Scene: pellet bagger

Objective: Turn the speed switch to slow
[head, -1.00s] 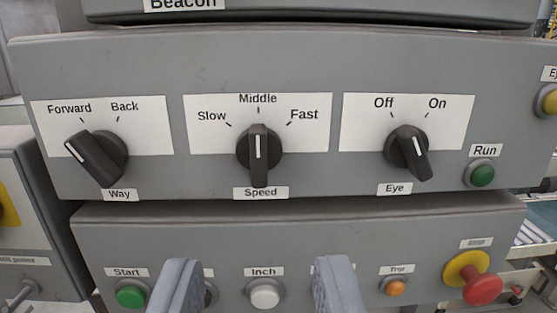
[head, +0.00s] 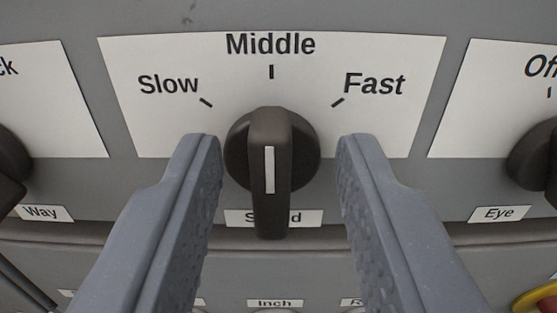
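The speed switch (head: 269,170) is a black rotary knob in the middle of the head view. Its handle stands upright and its white line is vertical, in line with the Middle mark at the top. The Slow mark (head: 206,102) is at its upper left and the Fast mark (head: 338,102) at its upper right. My gripper (head: 279,150) is open, with one grey finger on each side of the knob. Gaps show between the fingers and the knob, so neither seems to touch it. The knob's handle partly covers the Speed label (head: 241,217).
The Way switch (head: 10,165) is cut off at the left edge and the Eye switch (head: 538,160) at the right edge. Below the panel's lower edge is a second panel with an Inch label (head: 275,303). A yellow and red button (head: 540,300) shows at the lower right.

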